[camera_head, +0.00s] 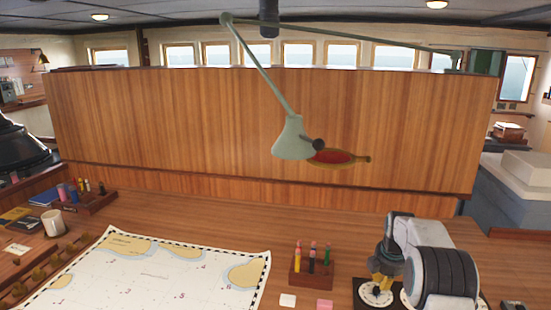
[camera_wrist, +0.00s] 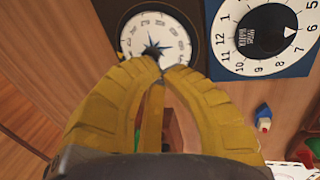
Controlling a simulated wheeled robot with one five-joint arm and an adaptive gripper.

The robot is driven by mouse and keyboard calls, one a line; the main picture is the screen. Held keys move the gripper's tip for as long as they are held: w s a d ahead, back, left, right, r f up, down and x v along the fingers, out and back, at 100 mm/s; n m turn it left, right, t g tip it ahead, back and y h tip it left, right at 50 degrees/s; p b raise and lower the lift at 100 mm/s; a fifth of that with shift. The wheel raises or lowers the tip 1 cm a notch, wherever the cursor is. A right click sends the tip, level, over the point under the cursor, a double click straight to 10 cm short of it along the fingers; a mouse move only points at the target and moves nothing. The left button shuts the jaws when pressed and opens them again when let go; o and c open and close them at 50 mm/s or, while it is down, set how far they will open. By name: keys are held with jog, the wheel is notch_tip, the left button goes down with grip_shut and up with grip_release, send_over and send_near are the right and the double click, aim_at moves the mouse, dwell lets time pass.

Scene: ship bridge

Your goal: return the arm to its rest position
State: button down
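My gripper (camera_head: 381,279) hangs low over the desk at the right in the head view, with yellow fingers pointing down, just above a round white dial in a dark square plate (camera_head: 365,294). The white compass-like dial (camera_wrist: 155,30) lies just beyond the tips. Whether the tips touch it I cannot tell. My arm is bent down from the right and hides part of the desk.
A numbered dial on a blue plate (camera_wrist: 300,62) lies beside the compass dial. A wooden holder (camera_head: 311,270) with markers stands left of my gripper. A chart (camera_head: 165,268), mug (camera_head: 53,223) and lamp (camera_head: 293,140) are farther left. The desk behind my gripper is clear.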

jog(key=shift+r, duration=0.3)
jog(key=shift+s+a+r, duration=0.15)
jog(key=shift+r, duration=0.2)
jog(key=s+a+r+m+t, duration=0.1)
jog(key=s+a+r+m, duration=0.3)
jog(key=s+r, duration=0.35)
jog(key=s+a+r+m, duration=0.3)
jog(key=s+a+r, duration=0.1)
jog(key=s+r, duration=0.4)
jog(key=s+a+f+m, duration=0.1)
jog(key=s+m, duration=0.2)
jog(key=s, duration=0.5)
jog(key=s+a+m, duration=0.2)
jog(key=s+m, duration=0.1)
jog(key=s, duration=0.5)
jog(key=s+a+f+m+t, duration=0.1)
jog(key=s+a+m, duration=0.1)
jog(key=s, duration=0.6)
jog(key=shift+f+m+y+b, duration=0.3)
jog(key=shift+f+m+b, duration=0.05)
jog(key=shift+m, duration=0.05)
